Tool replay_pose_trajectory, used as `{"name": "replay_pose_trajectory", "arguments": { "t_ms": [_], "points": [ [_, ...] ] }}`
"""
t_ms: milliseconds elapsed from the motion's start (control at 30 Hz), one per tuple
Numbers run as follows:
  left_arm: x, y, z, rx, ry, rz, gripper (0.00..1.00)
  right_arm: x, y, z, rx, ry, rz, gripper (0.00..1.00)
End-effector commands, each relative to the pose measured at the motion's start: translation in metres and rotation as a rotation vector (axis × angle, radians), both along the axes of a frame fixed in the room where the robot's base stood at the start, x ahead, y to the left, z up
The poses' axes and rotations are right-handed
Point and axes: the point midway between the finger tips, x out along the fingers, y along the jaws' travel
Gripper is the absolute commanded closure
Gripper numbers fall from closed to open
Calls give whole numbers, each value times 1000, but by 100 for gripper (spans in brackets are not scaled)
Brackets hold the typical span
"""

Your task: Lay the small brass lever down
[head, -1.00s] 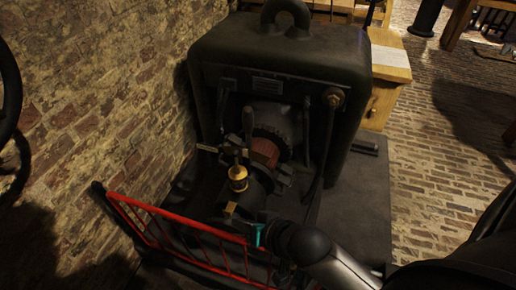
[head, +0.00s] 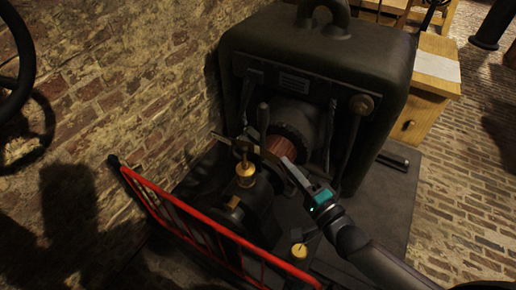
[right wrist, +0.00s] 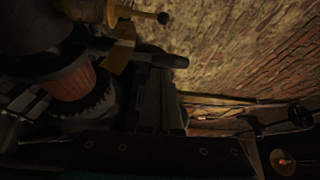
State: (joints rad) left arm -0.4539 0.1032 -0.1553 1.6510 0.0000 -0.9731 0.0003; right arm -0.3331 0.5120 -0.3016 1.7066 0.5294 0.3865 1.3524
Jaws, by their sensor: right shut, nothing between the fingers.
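A dark electric machine (head: 325,75) shows a reddish-brown ringed drum (head: 281,151) at its front. In front of it stands a brass cup fitting (head: 246,176) with a thin upright stem. A thin bar (head: 222,138) sticks out to the left by its top. I cannot tell surely which part is the small brass lever. My left gripper is not in view.
A red railing (head: 195,228) runs along the front left of the machine. A yellow knob (head: 299,250) sits low near the railing, below my right arm. A brick wall (head: 100,90) closes off the left. A wooden cabinet (head: 425,100) stands behind right.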

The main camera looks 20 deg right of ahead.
Motion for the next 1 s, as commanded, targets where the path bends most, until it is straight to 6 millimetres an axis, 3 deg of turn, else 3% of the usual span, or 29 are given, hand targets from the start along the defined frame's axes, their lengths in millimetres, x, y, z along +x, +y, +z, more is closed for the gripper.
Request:
{"name": "replay_pose_trajectory", "arguments": {
  "t_ms": [267,867,1000],
  "points": [
    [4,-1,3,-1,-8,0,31,10,3,0,-1,-2,0,100],
    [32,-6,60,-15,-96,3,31,98,30,3,-1,-2,0,100],
    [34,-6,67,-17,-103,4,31,82,48,1,2,2,0,100]
  ]
}}
